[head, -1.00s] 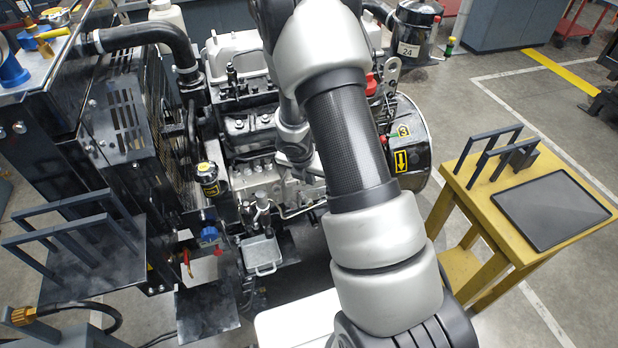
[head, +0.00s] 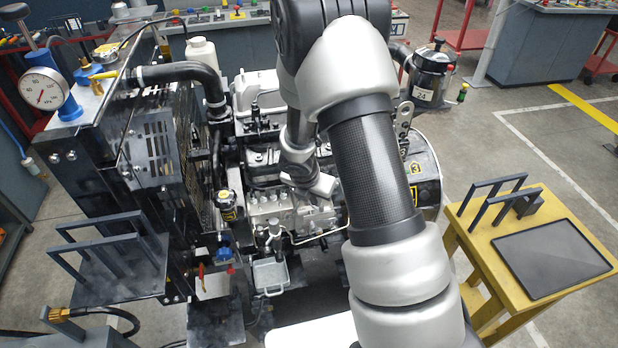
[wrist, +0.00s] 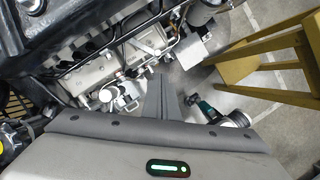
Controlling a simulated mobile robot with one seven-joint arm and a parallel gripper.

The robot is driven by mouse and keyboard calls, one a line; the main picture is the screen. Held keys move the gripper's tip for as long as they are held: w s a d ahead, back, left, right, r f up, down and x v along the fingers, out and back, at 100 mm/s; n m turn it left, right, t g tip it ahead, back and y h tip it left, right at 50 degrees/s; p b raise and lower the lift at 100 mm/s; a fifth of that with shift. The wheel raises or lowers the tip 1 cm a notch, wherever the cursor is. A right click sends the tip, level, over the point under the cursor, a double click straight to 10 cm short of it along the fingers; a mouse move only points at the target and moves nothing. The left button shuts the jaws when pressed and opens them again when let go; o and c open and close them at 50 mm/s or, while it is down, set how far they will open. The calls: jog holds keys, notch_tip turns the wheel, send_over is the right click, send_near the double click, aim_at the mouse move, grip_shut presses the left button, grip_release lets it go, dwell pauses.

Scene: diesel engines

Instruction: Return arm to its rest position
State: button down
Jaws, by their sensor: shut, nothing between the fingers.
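My arm reaches from the bottom of the head view up and over the diesel engine (head: 290,215), its lower end bent down in front of the engine. In the wrist view my gripper (wrist: 166,82) has its two dark fingers together with nothing between them. The fingers are above the floor beside the engine (wrist: 110,68). In the head view I cannot make out the fingertips.
A yellow table (head: 478,238) with a dark pad (head: 552,258) and grey rack stands at right. A grey rack plate (head: 125,275) is at left. A small metal tray (head: 270,276) hangs at the engine front.

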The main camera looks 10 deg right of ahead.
jog(key=shift+r, duration=0.1)
jog(key=s+d+r+m+t, duration=0.1)
jog(key=s+d+r+m, duration=0.15)
jog(key=r+m, duration=0.65)
jog(key=s+d+r+m, duration=0.1)
jog(key=s+r+m, duration=0.35)
jog(key=r, duration=0.85)
jog(key=s+a+r+m+y, duration=0.1)
jog(key=s+a+r+m, duration=0.2)
jog(key=s+r+m, duration=0.2)
jog(key=s+a+r+m+t+y, duration=0.1)
jog(key=s+a+r+m, duration=0.2)
jog(key=s+r+m, duration=0.3)
jog(key=s+m, duration=0.3)
jog(key=s, duration=0.3)
jog(key=shift+s+a+y, duration=0.15)
jog(key=shift+s+y, duration=0.15)
jog(key=shift+y, duration=0.1)
jog(key=shift+m, duration=0.25)
